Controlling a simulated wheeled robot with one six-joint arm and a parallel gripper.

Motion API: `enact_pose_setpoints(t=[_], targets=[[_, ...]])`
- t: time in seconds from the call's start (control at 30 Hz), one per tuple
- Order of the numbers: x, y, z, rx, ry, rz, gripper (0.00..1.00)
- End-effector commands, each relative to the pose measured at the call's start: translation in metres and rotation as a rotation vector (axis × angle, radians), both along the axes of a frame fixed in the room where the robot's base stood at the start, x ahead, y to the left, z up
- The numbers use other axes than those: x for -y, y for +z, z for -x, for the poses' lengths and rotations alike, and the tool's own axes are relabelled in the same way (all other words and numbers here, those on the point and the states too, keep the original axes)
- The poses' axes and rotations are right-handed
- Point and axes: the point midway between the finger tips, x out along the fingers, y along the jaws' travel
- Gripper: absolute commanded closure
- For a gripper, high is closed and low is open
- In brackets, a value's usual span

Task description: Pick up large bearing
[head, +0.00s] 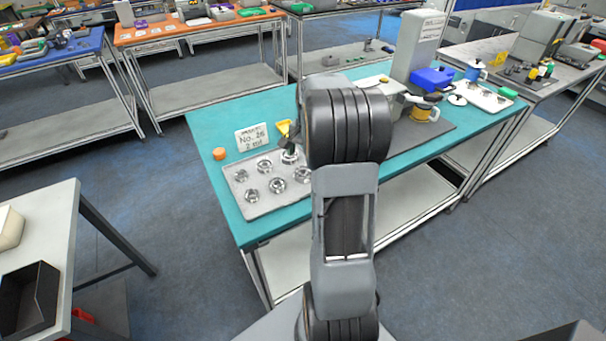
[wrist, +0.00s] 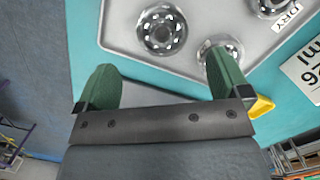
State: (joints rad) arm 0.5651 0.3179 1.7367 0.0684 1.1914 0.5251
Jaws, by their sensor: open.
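Several shiny ring bearings sit on a light grey tray (head: 236,203) on the teal table; their sizes look similar, so I cannot tell surely which is the large one. In the wrist view one bearing (wrist: 162,31) lies ahead of the gap between my fingers on the tray (wrist: 122,32). Another bearing (wrist: 231,44) is partly hidden behind the right finger. My gripper (wrist: 160,66) is open, with green fingers spread wide and nothing between them. In the head view my gripper (head: 290,146) is over the tray's back right part, partly hidden by my arm.
A sign card (head: 252,138) and an orange round piece (head: 219,154) stand behind the tray. A yellow piece (head: 284,128) is close to my gripper.

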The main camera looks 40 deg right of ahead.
Motion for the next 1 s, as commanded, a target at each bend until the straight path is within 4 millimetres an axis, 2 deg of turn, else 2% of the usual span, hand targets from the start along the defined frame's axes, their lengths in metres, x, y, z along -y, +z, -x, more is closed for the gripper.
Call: enact_pose_setpoints(t=[0.23, 0.5, 0.6, 0.87, 1.0], targets=[[-0.004, -0.014, 0.0, -0.001, 0.002, -0.001, 0.06], [-0.011, -0.048, 0.001, -0.002, 0.001, -0.001, 0.06], [-0.012, -0.055, 0.002, -0.001, 0.001, -0.001, 0.06], [-0.012, -0.057, 0.002, 0.001, 0.001, 0.001, 0.06], [-0.012, -0.057, 0.002, 0.001, 0.001, 0.001, 0.16]])
